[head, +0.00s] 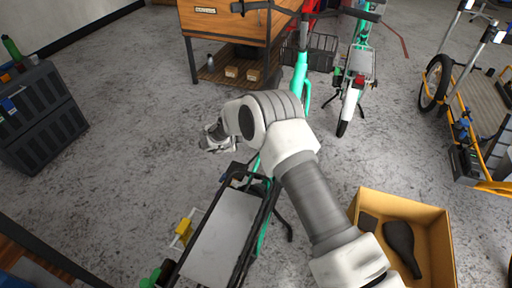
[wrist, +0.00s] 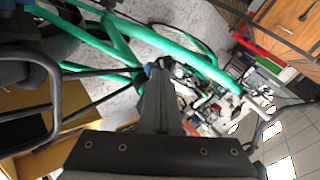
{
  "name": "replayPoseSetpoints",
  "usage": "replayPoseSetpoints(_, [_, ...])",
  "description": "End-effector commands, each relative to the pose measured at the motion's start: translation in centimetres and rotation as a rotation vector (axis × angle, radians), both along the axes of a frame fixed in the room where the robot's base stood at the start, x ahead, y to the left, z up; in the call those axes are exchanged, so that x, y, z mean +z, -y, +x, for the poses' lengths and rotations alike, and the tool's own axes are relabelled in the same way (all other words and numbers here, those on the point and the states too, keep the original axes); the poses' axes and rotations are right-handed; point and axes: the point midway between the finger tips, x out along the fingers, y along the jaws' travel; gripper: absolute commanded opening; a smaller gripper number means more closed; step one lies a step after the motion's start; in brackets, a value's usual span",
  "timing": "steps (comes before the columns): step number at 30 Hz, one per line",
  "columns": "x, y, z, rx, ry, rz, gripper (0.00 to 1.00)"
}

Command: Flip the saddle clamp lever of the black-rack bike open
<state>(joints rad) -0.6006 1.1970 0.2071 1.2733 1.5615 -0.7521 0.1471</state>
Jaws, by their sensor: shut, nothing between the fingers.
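The black-rack bike is teal, with a black tubular rack (head: 235,215) and a grey plate in the lower middle of the head view. Its teal frame tubes (wrist: 172,50) cross the top of the wrist view, and dark rack tubes show at left there. My gripper (head: 207,143) is shut and empty, above and in front of the rack; its fingers also show in the wrist view (wrist: 158,72). A small blue spot lies by the fingertips, too small to identify. I cannot make out the saddle clamp lever; my arm hides part of the bike in the head view.
A wooden workbench (head: 222,28) is at the back, a dark crate (head: 40,118) at left. A second teal bike (head: 356,70) and a yellow cargo bike (head: 458,140) stand beyond.

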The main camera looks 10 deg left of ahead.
Motion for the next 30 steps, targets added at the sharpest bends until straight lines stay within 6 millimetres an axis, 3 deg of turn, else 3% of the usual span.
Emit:
replayPoseSetpoints(11, [0.0, -0.5, 2.3, -0.331, 0.011, 0.084, 0.00])
replayPoseSetpoints(30, [0.6, 1.1, 2.3, -0.315, 0.011, 0.075, 0.00])
